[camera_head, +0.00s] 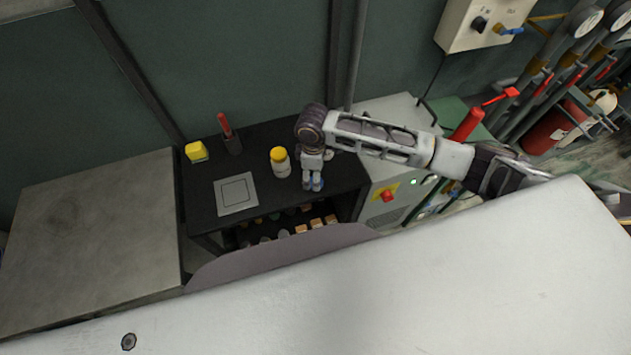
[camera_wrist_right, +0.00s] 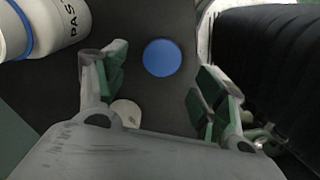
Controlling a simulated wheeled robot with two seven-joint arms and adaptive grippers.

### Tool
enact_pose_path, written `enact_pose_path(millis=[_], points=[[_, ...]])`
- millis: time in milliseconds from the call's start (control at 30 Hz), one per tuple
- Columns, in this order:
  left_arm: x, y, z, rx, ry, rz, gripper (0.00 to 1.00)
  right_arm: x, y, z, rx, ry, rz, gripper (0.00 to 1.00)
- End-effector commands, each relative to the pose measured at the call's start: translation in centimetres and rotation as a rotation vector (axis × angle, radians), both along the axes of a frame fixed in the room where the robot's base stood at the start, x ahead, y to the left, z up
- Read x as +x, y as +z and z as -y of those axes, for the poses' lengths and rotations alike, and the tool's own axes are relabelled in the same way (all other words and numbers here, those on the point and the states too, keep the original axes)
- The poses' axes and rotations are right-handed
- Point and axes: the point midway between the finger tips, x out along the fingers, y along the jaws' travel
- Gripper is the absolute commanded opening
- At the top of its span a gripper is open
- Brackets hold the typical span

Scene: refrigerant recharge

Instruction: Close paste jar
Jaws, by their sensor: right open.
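The paste jar (camera_head: 280,163) stands upright on the black bench, white with a yellow top in the head view. I cannot tell whether that yellow is a lid or contents. In the right wrist view, part of the white jar (camera_wrist_right: 75,18) shows at the upper left, with a blue band and the letters "PAS". A round blue lid (camera_wrist_right: 162,58) lies on the dark surface. My right gripper (camera_wrist_right: 155,92) is open, pointing down, with the lid between and beyond its fingers. In the head view the gripper (camera_head: 313,184) is just right of the jar. My left gripper is not in view.
On the black bench (camera_head: 208,182) are a grey square plate (camera_head: 236,194), a yellow block (camera_head: 196,152) and a red-handled tool (camera_head: 226,126) in a dark holder. Several small items sit on the shelf below. A grey cabinet with a red switch (camera_head: 388,196) stands right.

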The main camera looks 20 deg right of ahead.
Motion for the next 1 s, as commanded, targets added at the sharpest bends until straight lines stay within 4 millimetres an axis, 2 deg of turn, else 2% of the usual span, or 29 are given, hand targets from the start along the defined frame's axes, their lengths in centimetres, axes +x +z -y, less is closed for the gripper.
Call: enact_pose_path(millis=[333, 867, 1000], points=[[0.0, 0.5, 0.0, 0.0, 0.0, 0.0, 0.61, -0.3, -3.5, 0.4, 0.0, 0.0, -0.001, 0.7], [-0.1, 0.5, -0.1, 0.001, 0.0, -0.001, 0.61, -0.3, -3.9, 0.4, 0.0, 0.0, 0.0, 0.7], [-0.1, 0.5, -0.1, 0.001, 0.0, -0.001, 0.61, -0.3, -3.9, 0.4, 0.0, 0.0, 0.0, 0.55]])
